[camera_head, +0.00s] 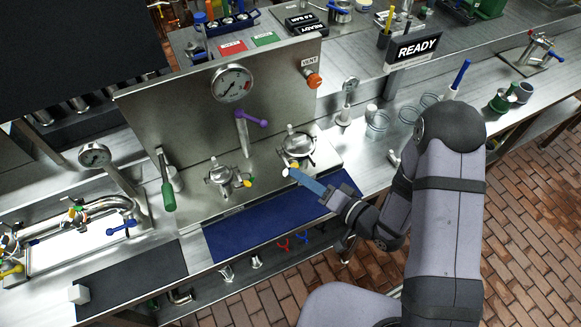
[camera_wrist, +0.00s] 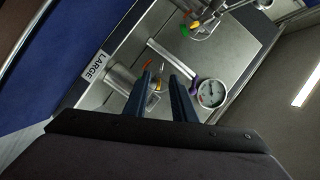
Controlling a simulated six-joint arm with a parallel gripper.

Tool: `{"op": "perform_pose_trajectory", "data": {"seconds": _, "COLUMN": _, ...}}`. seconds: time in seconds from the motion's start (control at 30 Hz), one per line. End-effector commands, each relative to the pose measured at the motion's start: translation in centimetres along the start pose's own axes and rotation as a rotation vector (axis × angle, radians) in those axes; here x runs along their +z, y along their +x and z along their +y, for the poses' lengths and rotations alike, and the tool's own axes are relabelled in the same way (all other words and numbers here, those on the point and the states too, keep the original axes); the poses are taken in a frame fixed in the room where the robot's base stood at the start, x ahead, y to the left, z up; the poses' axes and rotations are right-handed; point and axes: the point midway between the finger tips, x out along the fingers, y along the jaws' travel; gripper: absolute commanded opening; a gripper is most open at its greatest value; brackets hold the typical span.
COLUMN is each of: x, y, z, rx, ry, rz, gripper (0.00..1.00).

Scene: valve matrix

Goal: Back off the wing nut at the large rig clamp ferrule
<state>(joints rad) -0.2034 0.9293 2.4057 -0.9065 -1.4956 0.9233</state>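In the head view, two steel clamp rigs stand on the bench plate: a right one (camera_head: 298,143) with a domed top, and a left one (camera_head: 222,177) with small green and yellow parts. In the wrist view, a label reading LARGE (camera_wrist: 95,67) lies beside a steel cylindrical body (camera_wrist: 122,80). My gripper (camera_wrist: 161,70) is open, its two blue fingers apart, with small orange and yellow parts (camera_wrist: 158,85) visible in the gap. In the head view, my gripper (camera_head: 293,173) is just in front of the right rig. I cannot tell whether it touches the wing nut.
A steel panel carries a pressure gauge (camera_head: 232,84) and an orange vent knob (camera_head: 313,79). A purple-handled lever (camera_head: 250,117) stands between the rigs. A blue mat (camera_head: 260,228) lies clear along the front.

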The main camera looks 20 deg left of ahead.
Motion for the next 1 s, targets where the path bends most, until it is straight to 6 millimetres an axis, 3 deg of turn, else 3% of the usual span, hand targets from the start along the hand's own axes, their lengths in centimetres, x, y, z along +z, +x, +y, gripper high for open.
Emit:
{"op": "perform_pose_trajectory", "data": {"seconds": 0.33, "x": 0.0, "y": 4.0, "z": -0.1, "rx": 0.000, "ry": -0.001, "rz": -0.002, "gripper": 0.24}}
{"op": "perform_pose_trajectory", "data": {"seconds": 0.73, "x": 0.0, "y": 4.7, "z": 0.1, "rx": 0.002, "ry": 0.000, "rz": 0.001, "gripper": 0.24}}
{"op": "perform_pose_trajectory", "data": {"seconds": 0.83, "x": 0.0, "y": 4.7, "z": 0.0, "rx": 0.002, "ry": -0.001, "rz": 0.001, "gripper": 0.02}}
{"op": "perform_pose_trajectory", "data": {"seconds": 1.0, "x": 0.0, "y": 4.7, "z": 0.0, "rx": 0.002, "ry": -0.001, "rz": 0.001, "gripper": 0.00}}
